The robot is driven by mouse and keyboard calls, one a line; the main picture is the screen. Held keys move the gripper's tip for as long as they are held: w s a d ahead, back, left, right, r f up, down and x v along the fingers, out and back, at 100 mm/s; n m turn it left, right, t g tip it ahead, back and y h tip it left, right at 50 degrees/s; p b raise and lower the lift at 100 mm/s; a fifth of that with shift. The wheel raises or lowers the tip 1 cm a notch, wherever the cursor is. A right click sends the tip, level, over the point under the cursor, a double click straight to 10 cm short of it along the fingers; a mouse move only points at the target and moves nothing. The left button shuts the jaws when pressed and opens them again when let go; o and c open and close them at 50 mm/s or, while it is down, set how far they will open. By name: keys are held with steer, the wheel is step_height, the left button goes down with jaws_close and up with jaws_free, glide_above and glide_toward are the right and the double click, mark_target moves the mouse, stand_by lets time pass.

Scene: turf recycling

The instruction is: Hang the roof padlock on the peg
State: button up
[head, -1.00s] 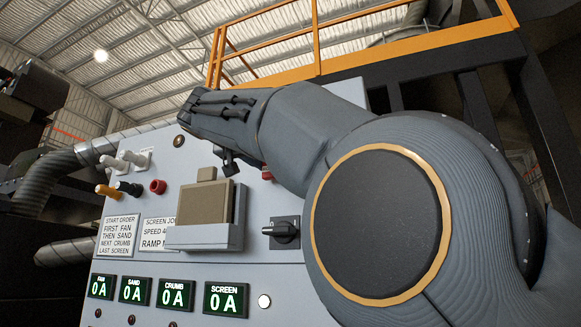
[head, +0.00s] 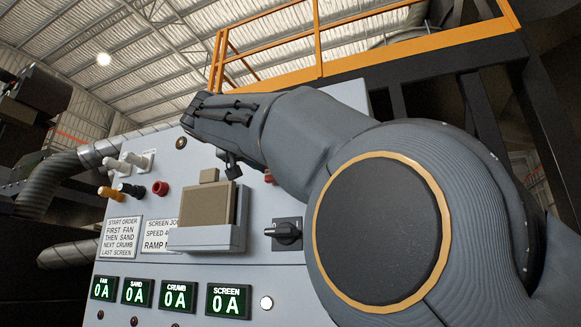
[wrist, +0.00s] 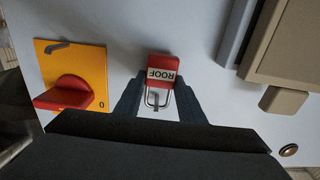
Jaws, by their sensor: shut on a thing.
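The padlock (wrist: 160,71), red with a white ROOF label upside down in the picture, is between the fingertips of my gripper (wrist: 160,88) in the wrist view. The fingers are shut on its sides. Its metal shackle (wrist: 150,98) points back toward the palm. A small thin grey piece shows inside the shackle loop; I cannot tell whether it is the peg. Behind the padlock is the pale panel face.
A yellow plate (wrist: 90,55) with a red rotary switch (wrist: 66,94) is left of my gripper in the wrist view. A beige box (wrist: 290,50) is at the right. In the head view the grey panel (head: 265,205) carries switches, buttons, labels and green displays.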

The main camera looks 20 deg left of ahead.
steer(key=shift+f, duration=0.15)
steer(key=o, duration=1.2)
steer(key=shift+s, duration=0.1)
